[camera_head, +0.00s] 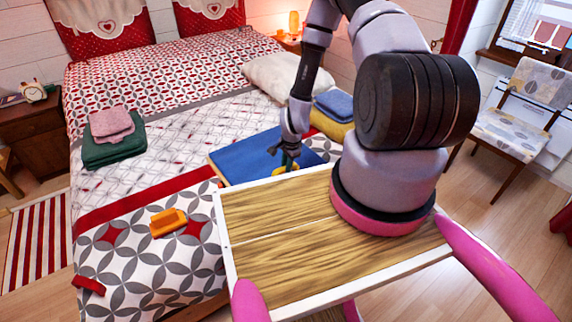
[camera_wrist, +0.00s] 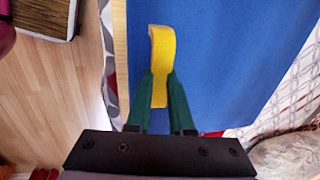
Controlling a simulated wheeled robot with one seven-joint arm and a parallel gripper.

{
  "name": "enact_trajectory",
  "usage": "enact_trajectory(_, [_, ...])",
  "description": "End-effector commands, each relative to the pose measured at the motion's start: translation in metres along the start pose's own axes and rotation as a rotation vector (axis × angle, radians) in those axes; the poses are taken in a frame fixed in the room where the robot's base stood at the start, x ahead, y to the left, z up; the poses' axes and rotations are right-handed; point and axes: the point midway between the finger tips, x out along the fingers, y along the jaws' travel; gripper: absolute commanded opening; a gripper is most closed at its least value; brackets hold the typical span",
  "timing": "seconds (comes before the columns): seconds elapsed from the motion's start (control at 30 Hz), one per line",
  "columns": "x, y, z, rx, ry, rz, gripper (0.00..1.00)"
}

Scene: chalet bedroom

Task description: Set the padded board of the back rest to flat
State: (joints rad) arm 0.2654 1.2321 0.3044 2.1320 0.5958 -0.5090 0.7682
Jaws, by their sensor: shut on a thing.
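The padded board (camera_head: 243,156) of the back rest is blue with a pale wooden edge and lies low over the bed in the head view. It fills much of the wrist view (camera_wrist: 235,55). I cannot tell whether it is fully flat or slightly tilted. A yellow handle (camera_wrist: 162,45) sticks out at the board. My gripper (camera_wrist: 160,88) has its green fingers shut on this handle. In the head view my gripper (camera_head: 288,161) is at the board's near edge, and partly hides the handle (camera_head: 284,171). The back rest's support under the board is hidden.
An orange block (camera_head: 168,222) lies on the bed left of the board. Folded green and pink cloths (camera_head: 112,150) lie farther left. A pillow (camera_head: 284,77) and folded blue and yellow cloths (camera_head: 331,123) lie beyond. A chair (camera_head: 511,132) stands at the right.

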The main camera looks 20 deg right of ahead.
Motion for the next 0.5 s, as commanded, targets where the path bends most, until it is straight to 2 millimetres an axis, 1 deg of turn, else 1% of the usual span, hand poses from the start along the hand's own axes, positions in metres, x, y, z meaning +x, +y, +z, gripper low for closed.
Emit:
enact_trajectory(0.03, [0.0026,0.0115,0.0005,0.008,-0.004,0.023,0.0])
enact_trajectory(0.13, [0.0025,0.0124,0.0004,0.009,-0.004,0.024,0.0])
enact_trajectory(0.17, [0.0025,0.0126,0.0003,0.009,-0.004,0.025,0.23])
enact_trajectory(0.2, [0.0025,0.0127,0.0,0.009,-0.004,0.025,0.39])
enact_trajectory(0.23, [0.0024,0.0123,-0.0001,0.009,-0.004,0.024,0.5])
enact_trajectory(0.5, [0.0013,0.0076,0.0,0.006,-0.002,0.015,0.5])
